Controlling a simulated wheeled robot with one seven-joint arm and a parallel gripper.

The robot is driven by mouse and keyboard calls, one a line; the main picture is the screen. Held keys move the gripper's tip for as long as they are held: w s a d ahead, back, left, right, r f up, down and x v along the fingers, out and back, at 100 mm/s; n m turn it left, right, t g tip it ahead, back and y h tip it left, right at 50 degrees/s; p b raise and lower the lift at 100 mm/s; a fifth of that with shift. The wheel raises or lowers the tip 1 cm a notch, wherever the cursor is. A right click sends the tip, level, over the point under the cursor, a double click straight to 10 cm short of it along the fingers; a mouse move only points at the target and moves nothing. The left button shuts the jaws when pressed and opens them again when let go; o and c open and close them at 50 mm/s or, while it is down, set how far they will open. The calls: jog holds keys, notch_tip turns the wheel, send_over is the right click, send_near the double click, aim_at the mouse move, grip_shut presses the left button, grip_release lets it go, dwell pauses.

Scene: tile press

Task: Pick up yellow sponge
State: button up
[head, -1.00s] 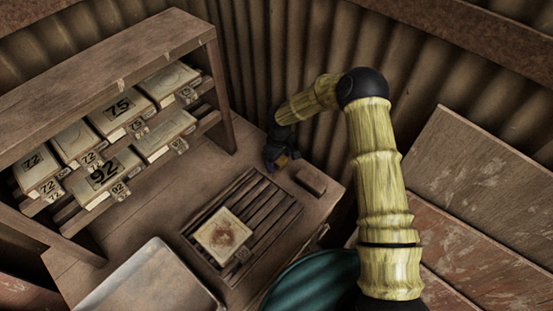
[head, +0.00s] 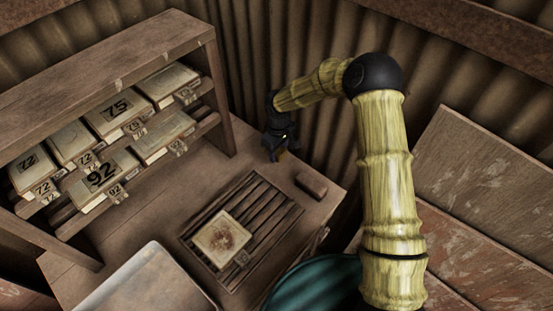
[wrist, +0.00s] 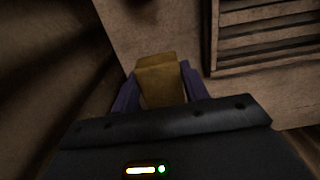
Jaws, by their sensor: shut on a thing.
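My gripper (head: 279,152) is above the back right part of the wooden table, near the corrugated wall. In the wrist view its two purple fingers stand on either side of the yellow sponge (wrist: 159,80), a small block, and are shut on it. In the head view only a small dark yellow patch of the sponge (head: 282,155) shows beneath the gripper. The gripper body hides the near end of the sponge in the wrist view.
A brown block (head: 311,185) lies on the table (head: 160,220) to the right of my gripper. A slatted rack (head: 265,215) bears a stained tile (head: 222,240). A shelf (head: 120,65) with numbered tiles stands left. A pale tray (head: 150,285) is at the front.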

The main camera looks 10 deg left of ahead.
aim_at(279, 150)
jog(key=r, duration=0.3)
jog(key=shift+d+r, duration=0.25)
jog(key=shift+d, duration=0.1)
jog(key=shift+a+r, duration=0.15)
jog(key=shift+a, duration=0.05)
